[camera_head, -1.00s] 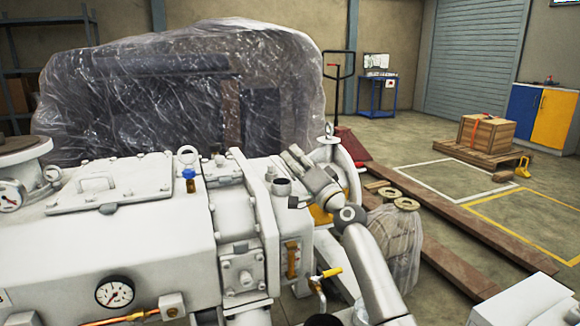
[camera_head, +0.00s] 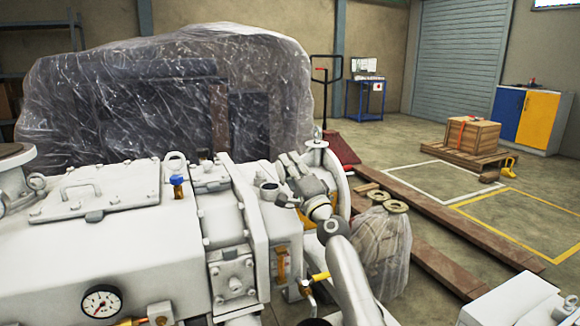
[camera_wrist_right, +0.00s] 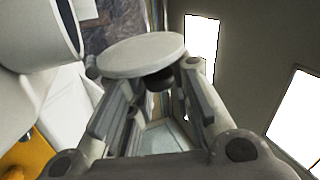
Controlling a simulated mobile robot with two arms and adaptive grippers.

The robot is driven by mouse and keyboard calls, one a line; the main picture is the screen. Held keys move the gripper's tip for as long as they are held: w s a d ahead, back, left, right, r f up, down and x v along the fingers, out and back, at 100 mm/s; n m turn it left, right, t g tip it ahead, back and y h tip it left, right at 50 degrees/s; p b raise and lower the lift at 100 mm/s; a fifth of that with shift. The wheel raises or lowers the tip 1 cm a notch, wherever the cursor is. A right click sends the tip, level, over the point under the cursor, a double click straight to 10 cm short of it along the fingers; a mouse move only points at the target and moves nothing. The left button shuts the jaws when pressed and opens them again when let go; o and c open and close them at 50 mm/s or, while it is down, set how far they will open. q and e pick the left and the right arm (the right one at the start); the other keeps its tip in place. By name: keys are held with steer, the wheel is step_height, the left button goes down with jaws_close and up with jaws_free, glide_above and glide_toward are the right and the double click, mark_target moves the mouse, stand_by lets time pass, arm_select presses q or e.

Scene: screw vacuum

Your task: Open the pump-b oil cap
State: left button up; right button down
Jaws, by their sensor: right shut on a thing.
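The white pump (camera_head: 110,250) fills the lower left of the head view, with a pressure gauge on its front. A short pipe neck (camera_head: 269,190) with a dark top stands on it, beside my right gripper (camera_head: 286,164). In the right wrist view, my right gripper (camera_wrist_right: 150,95) is shut on a flat, round grey cap (camera_wrist_right: 142,54) with a dark stub beneath. The cap is hard to make out in the head view. Whether that neck is the cap's own port I cannot tell. My left gripper is not in view.
A blue-topped valve (camera_head: 178,187) and a yellow-handled valve (camera_head: 316,278) are on the pump. A plastic-wrapped machine (camera_head: 170,95) stands behind. A wrapped bundle (camera_head: 386,245) is right of my right arm.

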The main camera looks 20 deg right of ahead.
steer(key=shift+f, duration=0.1)
steer(key=c, duration=1.3)
jaws_free()
steer(key=v, duration=1.2)
steer(key=shift+s, duration=0.1)
